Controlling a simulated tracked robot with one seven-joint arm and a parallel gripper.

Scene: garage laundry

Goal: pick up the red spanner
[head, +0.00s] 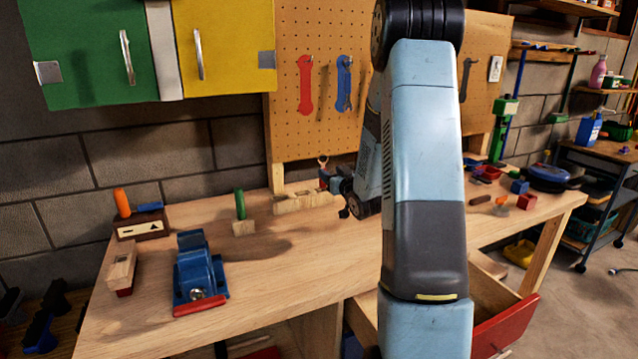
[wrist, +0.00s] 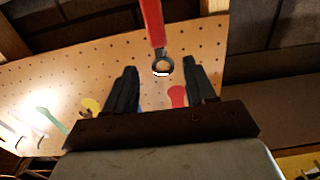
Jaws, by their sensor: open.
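The red spanner (wrist: 152,22) shows in the wrist view as a red handle running up out of the picture, with a grey metal ring end. The ring lies between the two fingertips in the picture; I cannot tell how far beyond them it is. My gripper (wrist: 160,70) is open, with a dark finger on either side and no visible contact. In the head view my gripper (head: 333,182) is low over the back of the workbench (head: 300,265). A small metal end (head: 322,160) rises beside it; my fingers partly hide what is below.
Flat red (head: 305,85) and blue (head: 344,84) spanner shapes are on the pegboard (head: 325,120) behind. A wooden block (head: 295,203) is beside my gripper. A blue vice (head: 198,274) stands at the left. The bench front middle is clear. A red-fronted drawer (head: 506,325) stands open.

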